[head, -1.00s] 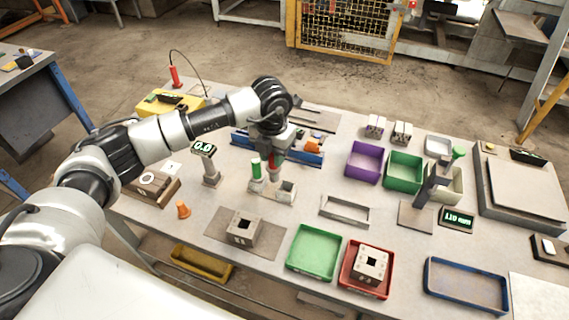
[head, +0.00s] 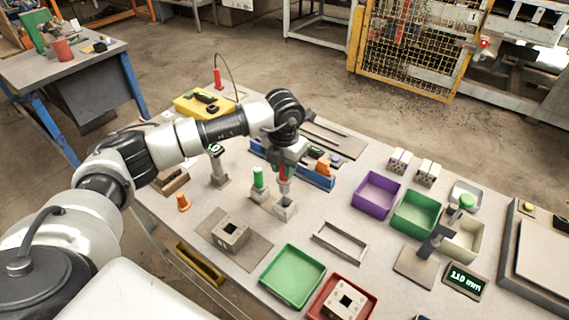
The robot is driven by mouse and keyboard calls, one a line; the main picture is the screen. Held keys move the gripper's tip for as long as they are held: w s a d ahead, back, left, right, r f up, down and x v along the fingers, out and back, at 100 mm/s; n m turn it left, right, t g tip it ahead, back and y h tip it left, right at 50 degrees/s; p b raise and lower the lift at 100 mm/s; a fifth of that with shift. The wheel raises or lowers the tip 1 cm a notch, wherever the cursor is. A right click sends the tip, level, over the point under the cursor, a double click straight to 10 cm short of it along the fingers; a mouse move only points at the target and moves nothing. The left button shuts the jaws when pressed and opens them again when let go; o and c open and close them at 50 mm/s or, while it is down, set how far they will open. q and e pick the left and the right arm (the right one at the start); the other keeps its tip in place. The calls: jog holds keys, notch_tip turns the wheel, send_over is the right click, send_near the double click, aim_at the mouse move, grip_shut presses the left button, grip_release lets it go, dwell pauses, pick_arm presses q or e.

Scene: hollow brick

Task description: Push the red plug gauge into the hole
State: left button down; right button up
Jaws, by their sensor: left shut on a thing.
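My left gripper (head: 284,173) is shut on the red plug gauge (head: 283,186), which hangs upright, point down. Its lower end is at the right block of the gauge stand (head: 285,207); I cannot tell whether it touches or sits in the block. The green plug gauge (head: 258,179) stands upright in the left part of that stand. A grey hollow brick (head: 230,236) with a dark square hole (head: 234,231) lies on a mat, left of and nearer than the gripper. Another hollow brick (head: 345,300) is in the red tray. My right gripper is not in view.
A green tray (head: 293,302), the red tray (head: 318,308) and an empty grey frame (head: 340,253) lie near the front. Purple (head: 358,204) and green (head: 398,222) bins stand right. A display post (head: 219,175) and an orange cone (head: 183,203) stand left. A blue rack (head: 318,183) is behind the gripper.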

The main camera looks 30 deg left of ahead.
pick_arm(q)
notch_tip(320, 180, down, 3)
jog(key=shift+d+f+b, duration=0.1)
jog(key=shift+b, duration=0.7)
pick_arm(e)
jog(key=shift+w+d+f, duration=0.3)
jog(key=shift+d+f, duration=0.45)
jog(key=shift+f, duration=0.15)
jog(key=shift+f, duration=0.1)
pick_arm(q)
jog(key=shift+f+b, duration=0.3)
jog(key=shift+f, duration=0.05)
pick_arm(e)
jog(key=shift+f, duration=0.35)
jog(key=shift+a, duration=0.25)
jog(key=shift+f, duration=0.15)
pick_arm(q)
jog(key=shift+f+b, duration=0.65)
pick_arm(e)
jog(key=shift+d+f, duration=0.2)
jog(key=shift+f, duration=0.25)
